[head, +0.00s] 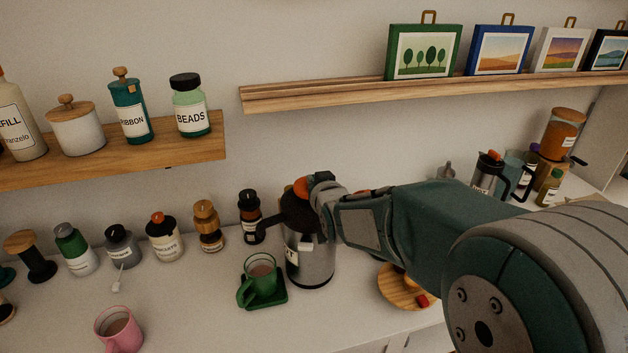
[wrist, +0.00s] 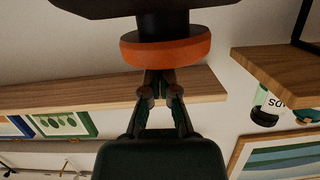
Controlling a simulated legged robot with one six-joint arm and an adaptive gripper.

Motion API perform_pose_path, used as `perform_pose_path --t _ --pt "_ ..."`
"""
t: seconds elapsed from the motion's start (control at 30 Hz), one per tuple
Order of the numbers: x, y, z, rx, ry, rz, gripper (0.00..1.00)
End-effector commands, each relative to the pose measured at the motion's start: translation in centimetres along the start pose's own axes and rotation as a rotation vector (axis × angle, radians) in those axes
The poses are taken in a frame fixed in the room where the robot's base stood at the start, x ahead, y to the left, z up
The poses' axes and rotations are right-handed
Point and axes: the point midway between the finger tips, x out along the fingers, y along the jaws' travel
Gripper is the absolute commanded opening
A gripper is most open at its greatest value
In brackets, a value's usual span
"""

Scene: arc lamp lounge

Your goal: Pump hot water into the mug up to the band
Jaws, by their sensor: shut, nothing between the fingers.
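A silver pump pot (head: 312,265) with a dark top and spout stands on the counter. A green mug (head: 262,281) sits on a dark green coaster (head: 281,300) at its left, near the spout end. Brownish contents show inside the mug; no band can be made out. The pot's orange pump button (head: 301,187) is partly hidden by my gripper (head: 316,190), which is at the pot's top. In the wrist view the orange button (wrist: 165,47) is just beyond the tips of my shut, empty gripper (wrist: 160,82). I cannot tell whether they touch.
A pink mug (head: 118,332) stands front left. Several jars and bottles line the counter's back left. A round wooden board (head: 398,292) lies right of the pot, under my arm. A wooden shelf (head: 190,145) and a picture ledge (head: 340,92) hang above.

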Motion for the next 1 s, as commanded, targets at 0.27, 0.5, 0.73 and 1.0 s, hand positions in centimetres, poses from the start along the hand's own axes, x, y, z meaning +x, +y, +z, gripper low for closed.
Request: perform_pose_path --t 0.27,0.5,0.73,1.0 --pt "0.3 0.1 1.3 0.0 -0.004 0.0 0.0" --pt "0.5 0.1 2.0 0.0 -0.003 0.0 0.0" --pt "0.5 0.2 2.1 0.0 -0.004 0.0 0.0" --pt "0.5 0.2 2.1 0.0 -0.006 0.001 0.0"
